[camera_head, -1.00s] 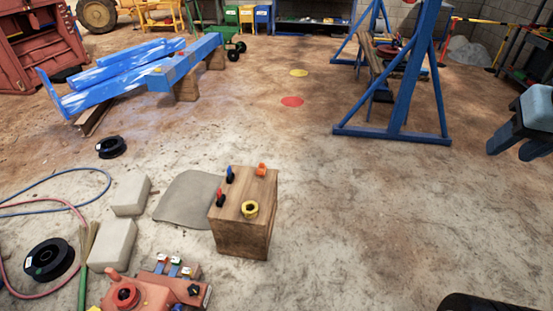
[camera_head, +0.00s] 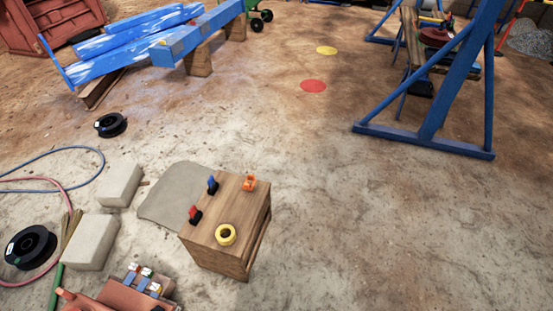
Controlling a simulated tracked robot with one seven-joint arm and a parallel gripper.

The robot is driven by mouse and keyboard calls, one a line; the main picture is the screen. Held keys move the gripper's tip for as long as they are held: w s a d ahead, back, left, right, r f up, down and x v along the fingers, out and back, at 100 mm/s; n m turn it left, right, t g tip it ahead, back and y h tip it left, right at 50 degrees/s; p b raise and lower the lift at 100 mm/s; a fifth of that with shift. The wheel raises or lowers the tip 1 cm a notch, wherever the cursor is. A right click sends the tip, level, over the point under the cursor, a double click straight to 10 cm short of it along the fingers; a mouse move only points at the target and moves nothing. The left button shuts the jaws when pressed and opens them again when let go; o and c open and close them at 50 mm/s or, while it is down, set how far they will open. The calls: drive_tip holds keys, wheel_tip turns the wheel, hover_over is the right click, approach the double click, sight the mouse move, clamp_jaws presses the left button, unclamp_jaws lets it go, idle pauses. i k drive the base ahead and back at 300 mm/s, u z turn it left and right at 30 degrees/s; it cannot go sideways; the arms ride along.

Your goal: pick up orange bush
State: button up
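A small orange piece (camera_head: 249,183), the only orange one on the block, sits on the far right part of the top of a wooden block (camera_head: 213,256). It looks like a short fitting with an opening; its exact shape is too small to tell. On the same top stand a yellow ring (camera_head: 226,235) near the front, a blue-and-black piece (camera_head: 213,185) at the far left and a red-and-black piece (camera_head: 195,214) at the left edge. My gripper is not in view.
A grey mat (camera_head: 165,202) lies left of the block, with pale bricks (camera_head: 120,185) beyond it. A red machine (camera_head: 110,294) is at bottom left. A blue frame (camera_head: 425,140) stands at upper right. The floor right of the block is clear.

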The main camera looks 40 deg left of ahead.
sight(247, 185)
drive_tip(key=u, duration=0.3)
drive_tip(key=i, duration=0.85)
drive_tip(key=u, duration=1.15)
drive_tip(key=i, duration=0.3)
drive_tip(key=u, duration=0.05)
